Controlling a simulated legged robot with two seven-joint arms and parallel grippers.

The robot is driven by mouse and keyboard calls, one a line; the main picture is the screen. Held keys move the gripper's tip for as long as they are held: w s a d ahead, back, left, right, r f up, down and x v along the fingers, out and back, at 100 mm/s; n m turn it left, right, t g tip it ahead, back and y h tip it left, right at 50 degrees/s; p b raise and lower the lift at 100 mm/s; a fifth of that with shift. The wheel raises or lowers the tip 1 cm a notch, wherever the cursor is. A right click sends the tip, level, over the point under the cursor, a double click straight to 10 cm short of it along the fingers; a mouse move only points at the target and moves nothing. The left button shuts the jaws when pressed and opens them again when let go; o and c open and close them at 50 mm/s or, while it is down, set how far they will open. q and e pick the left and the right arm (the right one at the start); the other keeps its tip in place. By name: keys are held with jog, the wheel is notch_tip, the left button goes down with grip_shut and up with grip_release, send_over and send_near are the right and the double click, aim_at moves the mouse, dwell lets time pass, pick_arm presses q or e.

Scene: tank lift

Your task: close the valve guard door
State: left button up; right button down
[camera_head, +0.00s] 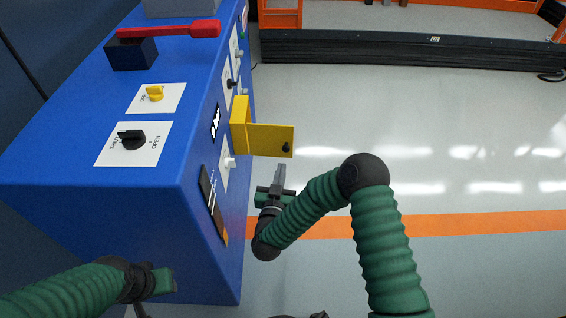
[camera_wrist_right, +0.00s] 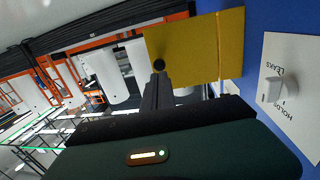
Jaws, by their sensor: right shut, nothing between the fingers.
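The yellow valve guard (camera_head: 239,112) sits on the side face of the blue cabinet. Its yellow door (camera_head: 265,139) stands open, sticking out from the cabinet, with a black knob (camera_head: 287,147) near its free edge. The door (camera_wrist_right: 185,52) and knob (camera_wrist_right: 158,65) also show in the right wrist view. My right gripper (camera_head: 280,172) is shut and empty just below the door; its fingertips (camera_wrist_right: 158,78) appear close to the knob in the wrist view. I cannot tell whether they touch. My left gripper (camera_head: 160,282) is low by the cabinet's front; its fingers are unclear.
The blue cabinet (camera_head: 90,220) carries a red-handled lever (camera_head: 170,30), a yellow switch (camera_head: 155,93) and a black OPEN dial (camera_head: 132,138) on top. A white knob (camera_wrist_right: 272,88) on a label plate is beside the guard. The floor to the right is clear.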

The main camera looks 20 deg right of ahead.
aim_at(285, 150)
jog(key=b+x, duration=0.2)
jog(key=x, duration=0.3)
jog(key=shift+w+d+f+b, duration=0.1)
jog(key=shift+w+f+b, duration=0.05)
jog(key=shift+w+b, duration=0.2)
jog(key=shift+w+d, duration=0.15)
jog(key=shift+w, duration=0.05)
jog(key=shift+w, duration=0.1)
